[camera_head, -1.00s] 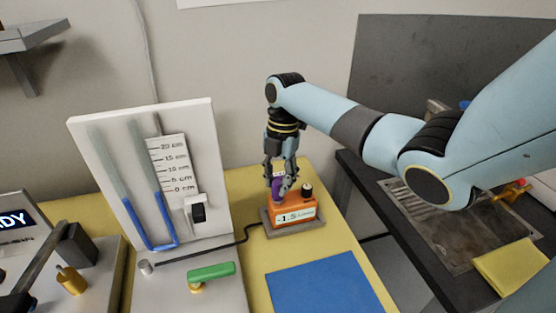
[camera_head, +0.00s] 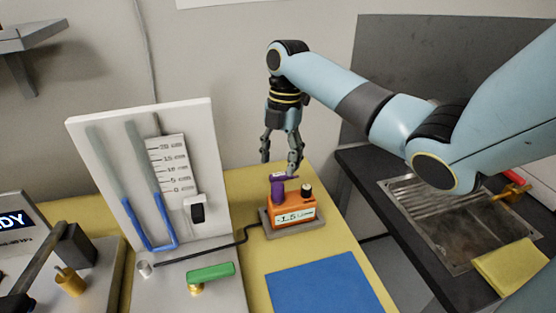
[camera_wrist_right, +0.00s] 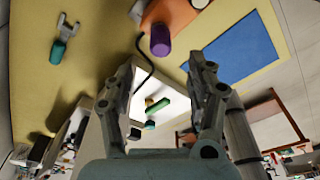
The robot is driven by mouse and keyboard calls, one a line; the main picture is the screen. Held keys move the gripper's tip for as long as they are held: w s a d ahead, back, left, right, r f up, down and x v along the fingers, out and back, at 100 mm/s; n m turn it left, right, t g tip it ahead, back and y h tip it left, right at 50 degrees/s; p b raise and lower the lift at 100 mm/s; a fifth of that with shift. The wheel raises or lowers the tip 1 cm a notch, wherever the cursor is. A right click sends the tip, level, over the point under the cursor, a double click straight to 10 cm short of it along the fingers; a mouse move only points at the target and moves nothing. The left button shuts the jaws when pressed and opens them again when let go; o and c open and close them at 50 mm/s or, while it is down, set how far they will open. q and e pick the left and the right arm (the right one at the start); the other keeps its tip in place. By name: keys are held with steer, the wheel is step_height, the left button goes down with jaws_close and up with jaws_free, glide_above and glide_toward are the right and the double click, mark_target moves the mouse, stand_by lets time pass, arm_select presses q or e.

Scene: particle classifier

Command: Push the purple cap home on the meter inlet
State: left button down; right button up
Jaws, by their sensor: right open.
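The purple cap (camera_head: 278,187) stands upright on top of the orange meter (camera_head: 292,212), on its left side; whether it is fully seated I cannot tell. The cap also shows in the right wrist view (camera_wrist_right: 160,40), ahead of the fingers, with part of the orange meter (camera_wrist_right: 178,12) behind it. My right gripper (camera_head: 281,168) is open and empty just above the cap, its fingers clear of it. Its two fingers also show in the right wrist view (camera_wrist_right: 163,75). My left gripper is not in view.
A U-tube manometer board (camera_head: 190,120) stands left of the meter, with a green-handled valve (camera_head: 211,271) in front. A black cable runs from the meter to the board's base. A blue mat (camera_head: 325,285) lies in front. A sink (camera_head: 435,225) is at the right.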

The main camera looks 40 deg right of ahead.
steer(key=r, duration=0.5)
steer(key=shift+w+d+r, duration=0.1)
steer(key=shift+d+r, duration=0.15)
steer(key=shift+d, duration=0.15)
steer(key=shift+a+f, duration=0.1)
steer(key=shift+f, duration=0.05)
